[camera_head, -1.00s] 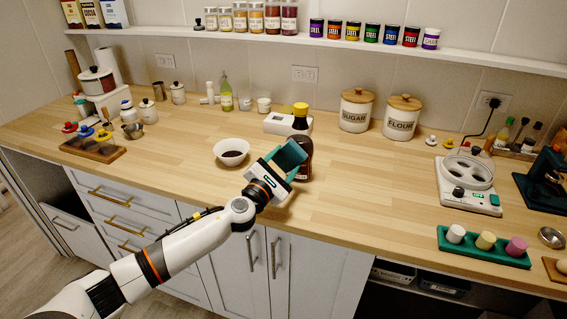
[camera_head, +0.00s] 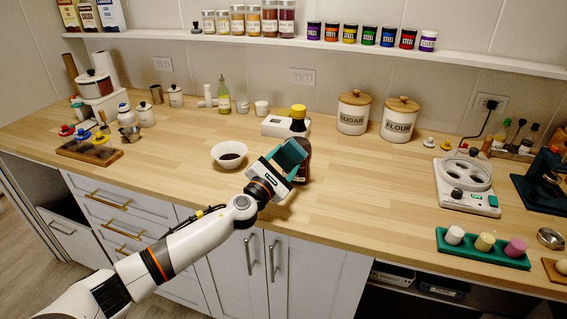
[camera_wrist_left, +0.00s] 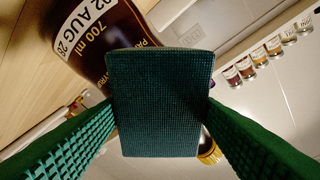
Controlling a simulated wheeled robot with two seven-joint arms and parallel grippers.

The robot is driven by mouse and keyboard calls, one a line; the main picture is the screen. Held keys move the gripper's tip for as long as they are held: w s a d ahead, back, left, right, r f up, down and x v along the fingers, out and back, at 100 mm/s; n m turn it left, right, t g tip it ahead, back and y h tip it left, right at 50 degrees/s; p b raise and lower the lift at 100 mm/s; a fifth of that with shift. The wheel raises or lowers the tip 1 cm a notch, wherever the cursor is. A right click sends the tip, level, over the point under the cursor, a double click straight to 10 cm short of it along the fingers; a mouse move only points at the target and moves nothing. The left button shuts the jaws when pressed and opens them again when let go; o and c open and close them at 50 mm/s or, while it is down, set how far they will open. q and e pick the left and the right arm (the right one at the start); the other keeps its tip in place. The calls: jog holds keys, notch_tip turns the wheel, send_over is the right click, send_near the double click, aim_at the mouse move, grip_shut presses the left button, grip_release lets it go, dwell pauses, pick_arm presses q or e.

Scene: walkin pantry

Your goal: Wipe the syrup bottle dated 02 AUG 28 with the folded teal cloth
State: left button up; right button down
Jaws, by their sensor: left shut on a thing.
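The syrup bottle (camera_head: 302,166) is dark brown and stands upright on the counter, partly hidden by my left gripper. A second dark bottle with a yellow cap (camera_head: 298,112) stands just behind it. In the left wrist view the syrup bottle (camera_wrist_left: 115,30) carries a label reading "02 AUG 28" and "700 ml". My left gripper (camera_head: 284,160) is shut on the folded teal cloth (camera_head: 292,154), which is in front of the bottle. The cloth fills the middle of the left wrist view (camera_wrist_left: 160,105); I cannot tell if it touches the bottle. My right gripper is not in view.
A white bowl (camera_head: 229,155) with dark contents stands left of the bottles. A white box-like device (camera_head: 277,127) sits behind them. Sugar (camera_head: 353,113) and flour (camera_head: 399,121) canisters stand at the back. The counter right of the bottles is clear up to a white appliance (camera_head: 466,186).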

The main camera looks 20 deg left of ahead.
aim_at(300, 161)
pick_arm(q)
jog(key=shift+d, duration=0.1)
jog(key=shift+s+d+r+p, duration=0.15)
jog(key=shift+d+p, duration=0.4)
jog(key=shift+d, duration=0.4)
jog(key=shift+s+d, duration=0.1)
jog(key=shift+d, duration=0.55)
jog(key=shift+d+p, duration=0.15)
jog(key=shift+p, duration=0.2)
jog(key=shift+w+a+b, duration=0.2)
jog(key=shift+a+b, duration=0.05)
jog(key=shift+a, duration=0.7)
jog(key=shift+w+a+b, duration=0.2)
jog(key=shift+a, duration=0.7)
